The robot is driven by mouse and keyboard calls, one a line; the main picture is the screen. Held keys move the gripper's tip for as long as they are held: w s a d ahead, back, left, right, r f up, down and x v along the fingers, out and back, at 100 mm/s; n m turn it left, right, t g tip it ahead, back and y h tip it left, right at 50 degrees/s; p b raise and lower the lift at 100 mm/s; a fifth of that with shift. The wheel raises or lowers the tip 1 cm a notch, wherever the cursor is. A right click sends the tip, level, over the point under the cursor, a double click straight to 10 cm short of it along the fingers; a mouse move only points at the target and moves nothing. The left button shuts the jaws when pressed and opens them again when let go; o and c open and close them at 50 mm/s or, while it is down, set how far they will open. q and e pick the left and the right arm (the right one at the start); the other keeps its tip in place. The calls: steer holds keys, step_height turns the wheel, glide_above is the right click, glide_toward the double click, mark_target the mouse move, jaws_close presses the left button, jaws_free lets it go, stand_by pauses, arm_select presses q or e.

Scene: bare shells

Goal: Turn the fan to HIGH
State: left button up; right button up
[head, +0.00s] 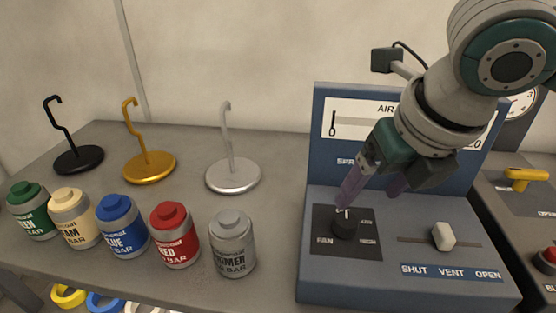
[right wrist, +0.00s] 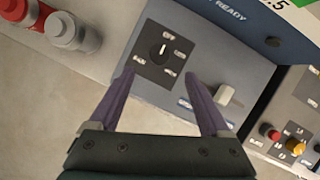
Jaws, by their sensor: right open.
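The fan knob (head: 345,227) is a round black dial on a dark square plate (head: 371,248) marked FAN, LOW and HIGH, on the blue console (head: 330,288). In the right wrist view the knob (right wrist: 159,50) shows a white pointer line aimed near the plate's top edge. My right gripper (head: 372,190) is open and empty above and just behind the knob, its purple fingers pointing down. In the right wrist view its two fingers (right wrist: 163,82) are apart, with the knob beyond their tips, not between them. My left gripper is not in view.
A white vent slider (head: 443,236) sits right of the fan plate. Several paint cans stand left of the console, the grey primer can (head: 233,243) nearest. A silver hook stand (head: 232,175) is behind. Another panel with a yellow handle (head: 524,175) stands right.

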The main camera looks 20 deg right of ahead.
mark_target(347, 220)
steer(key=b+x, duration=0.1)
steer(key=x, duration=0.8)
steer(key=shift+w+f, duration=0.1)
steer(key=shift+f, duration=0.15)
jaws_close()
